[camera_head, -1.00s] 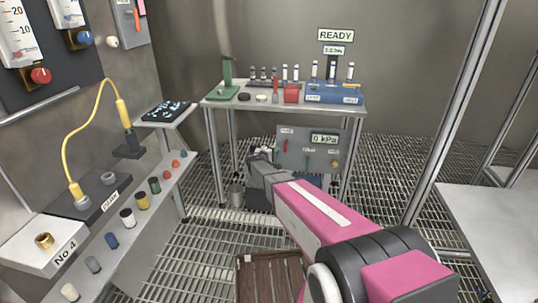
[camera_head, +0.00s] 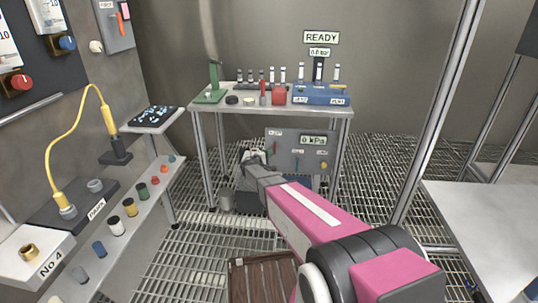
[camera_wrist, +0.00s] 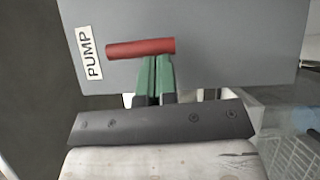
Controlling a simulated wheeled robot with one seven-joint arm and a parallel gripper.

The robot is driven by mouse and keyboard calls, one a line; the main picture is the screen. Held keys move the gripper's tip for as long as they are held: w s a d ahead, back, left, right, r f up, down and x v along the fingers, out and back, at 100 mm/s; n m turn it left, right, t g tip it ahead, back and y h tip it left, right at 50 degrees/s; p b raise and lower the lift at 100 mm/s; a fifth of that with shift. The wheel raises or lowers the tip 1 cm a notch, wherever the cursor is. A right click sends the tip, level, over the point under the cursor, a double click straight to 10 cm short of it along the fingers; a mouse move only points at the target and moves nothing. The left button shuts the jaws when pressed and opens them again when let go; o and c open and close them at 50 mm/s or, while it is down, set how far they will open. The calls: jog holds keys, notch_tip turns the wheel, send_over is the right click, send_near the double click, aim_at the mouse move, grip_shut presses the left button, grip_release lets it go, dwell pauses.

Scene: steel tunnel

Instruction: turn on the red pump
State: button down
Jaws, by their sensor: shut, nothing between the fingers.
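The pump's red lever (camera_head: 274,147) stands upright on a grey panel (camera_head: 310,142) under the bench. In the wrist view the red lever (camera_wrist: 140,48) lies across the grey face beside a white PUMP label (camera_wrist: 89,53). My gripper (camera_head: 256,156) is at the panel's left side. In the wrist view my gripper's green fingers (camera_wrist: 154,62) are shut and empty, with their tips at the lever's lower edge in that picture. I cannot tell whether they touch it. The panel's gauge (camera_head: 313,140) reads 0 kPa.
A bench (camera_head: 225,107) above the panel holds a blue box (camera_head: 322,95), a red block and several vials. A shelf with several coloured caps runs along the left wall. A brown crate (camera_head: 262,280) sits on the grated floor. A metal table (camera_head: 480,215) stands at the right.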

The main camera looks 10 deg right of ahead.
jog(key=shift+d+f+n, duration=0.1)
jog(key=shift+d+n, duration=0.05)
jog(key=shift+n, duration=0.25)
jog(key=shift+s+d+r+n+t+h, duration=0.15)
jog(key=shift+s+d+n+t+h, duration=0.15)
jog(key=shift+d+n+t, duration=0.45)
jog(key=shift+s+d+r+n+t+h, duration=0.25)
jog(key=shift+d+n, duration=0.55)
jog(key=shift+d, duration=0.45)
jog(key=shift+s+d+r+n+t+h, duration=0.15)
jog(key=shift+s+d+n+t, duration=0.15)
jog(key=shift+d+n+t, duration=0.55)
jog(key=shift+d+r+g, duration=0.15)
jog(key=shift+d+g, duration=0.1)
jog(key=v, duration=1.1)
